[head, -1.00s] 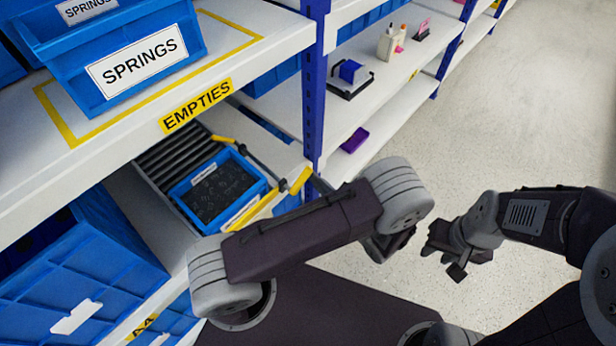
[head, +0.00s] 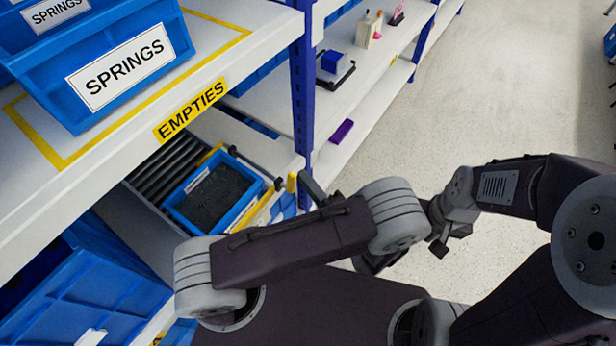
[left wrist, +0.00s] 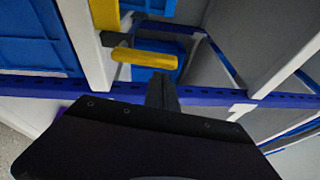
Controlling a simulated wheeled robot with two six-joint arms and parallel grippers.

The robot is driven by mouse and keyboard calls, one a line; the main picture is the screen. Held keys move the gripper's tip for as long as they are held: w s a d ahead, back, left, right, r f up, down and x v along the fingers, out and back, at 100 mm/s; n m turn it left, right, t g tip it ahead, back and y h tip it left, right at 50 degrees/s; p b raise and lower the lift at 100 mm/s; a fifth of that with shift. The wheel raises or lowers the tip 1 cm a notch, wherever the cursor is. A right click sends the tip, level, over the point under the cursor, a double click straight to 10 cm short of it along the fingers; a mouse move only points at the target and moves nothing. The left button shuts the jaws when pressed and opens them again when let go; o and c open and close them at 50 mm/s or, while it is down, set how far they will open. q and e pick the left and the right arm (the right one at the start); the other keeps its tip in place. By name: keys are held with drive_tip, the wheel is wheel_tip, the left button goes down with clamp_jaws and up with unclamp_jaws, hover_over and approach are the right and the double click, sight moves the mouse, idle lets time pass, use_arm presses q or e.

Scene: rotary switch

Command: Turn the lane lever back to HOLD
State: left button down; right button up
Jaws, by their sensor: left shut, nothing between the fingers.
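The yellow lane lever (head: 292,183) stands at the front right corner of the roller lane (head: 165,168), under the EMPTIES shelf. In the left wrist view its yellow handle (left wrist: 145,58) lies roughly level, on a dark mount. My left gripper (head: 313,187) is just right of the lever, shut and empty. In the wrist view the shut fingers (left wrist: 162,92) point toward the handle, with a small apparent gap; I cannot tell whether they touch. No HOLD mark is readable.
A blue bin (head: 212,192) with dark contents sits on the rollers. A blue shelf post (head: 302,95) rises close behind the lever. The EMPTIES shelf (head: 240,58) with a SPRINGS bin (head: 115,70) overhangs the lane. Open floor (head: 480,110) lies to the right.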

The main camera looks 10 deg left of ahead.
use_arm(q)
drive_tip(key=shift+s+a, duration=0.1)
drive_tip(key=shift+s, duration=0.15)
idle(0.5)
drive_tip(key=shift+w, duration=0.1)
